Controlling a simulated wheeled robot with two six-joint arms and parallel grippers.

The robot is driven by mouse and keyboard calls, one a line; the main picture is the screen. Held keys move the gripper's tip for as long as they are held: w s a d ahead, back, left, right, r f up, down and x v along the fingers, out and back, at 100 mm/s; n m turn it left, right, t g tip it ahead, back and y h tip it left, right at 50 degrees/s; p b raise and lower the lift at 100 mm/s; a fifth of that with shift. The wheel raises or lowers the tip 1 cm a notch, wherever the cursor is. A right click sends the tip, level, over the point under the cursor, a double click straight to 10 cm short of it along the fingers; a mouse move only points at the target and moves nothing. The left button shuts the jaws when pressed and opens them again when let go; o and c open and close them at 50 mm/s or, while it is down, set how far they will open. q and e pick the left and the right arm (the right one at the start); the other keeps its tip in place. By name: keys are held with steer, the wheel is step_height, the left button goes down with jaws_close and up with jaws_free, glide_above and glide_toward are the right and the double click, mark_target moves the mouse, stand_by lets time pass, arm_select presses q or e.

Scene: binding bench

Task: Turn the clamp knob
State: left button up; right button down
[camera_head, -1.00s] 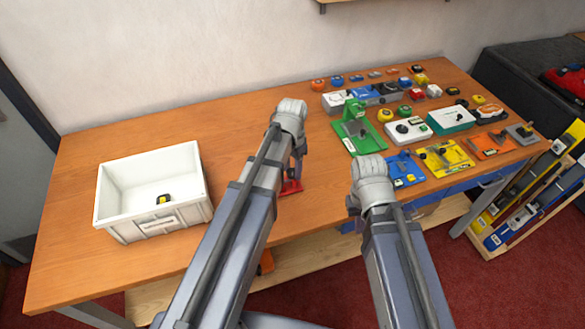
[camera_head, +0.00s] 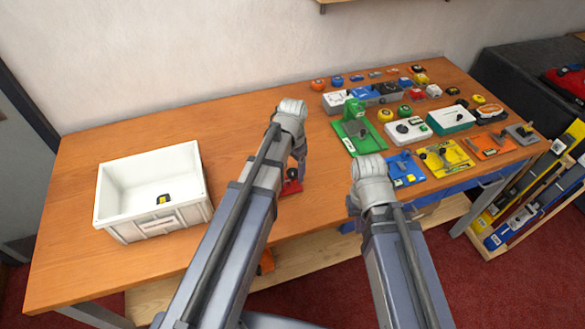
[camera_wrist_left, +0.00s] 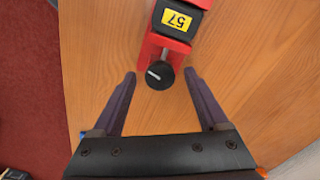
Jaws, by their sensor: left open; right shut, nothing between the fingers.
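A red clamp (camera_wrist_left: 170,45) with a black block and a yellow "57" label lies on the wooden bench. Its round black knob (camera_wrist_left: 159,75) has a white pointer line, which slants in the left wrist view. My left gripper (camera_wrist_left: 160,73) is open, with one finger on each side of the knob and a gap to both. In the head view the red clamp (camera_head: 291,188) shows partly behind my left gripper (camera_head: 299,172). My right arm reaches the bench's front edge, but its fingers are hidden behind its wrist.
A white bin (camera_head: 150,222) with a small yellow-and-black item inside stands on the left of the bench (camera_head: 90,165). Several coloured devices, including a green one (camera_head: 362,138) and a blue one (camera_head: 405,170), fill the right side. Bare wood lies between bin and clamp.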

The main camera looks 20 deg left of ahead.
mark_target(292, 172)
arm_select(q)
step_height(292, 172, up, 8)
steer(key=p, duration=0.8)
steer(key=shift+f, duration=0.1)
steer(key=s+d+n+y, duration=0.1)
steer(key=s+d+n, duration=0.1)
steer(key=s+d, duration=0.8)
steer(key=s, duration=0.4)
steer(key=shift+s+d+f+n+b, duration=0.15)
steer(key=shift+s+f+n+b, duration=0.1)
steer(key=shift+n+b, duration=0.1)
stand_by(1.2)
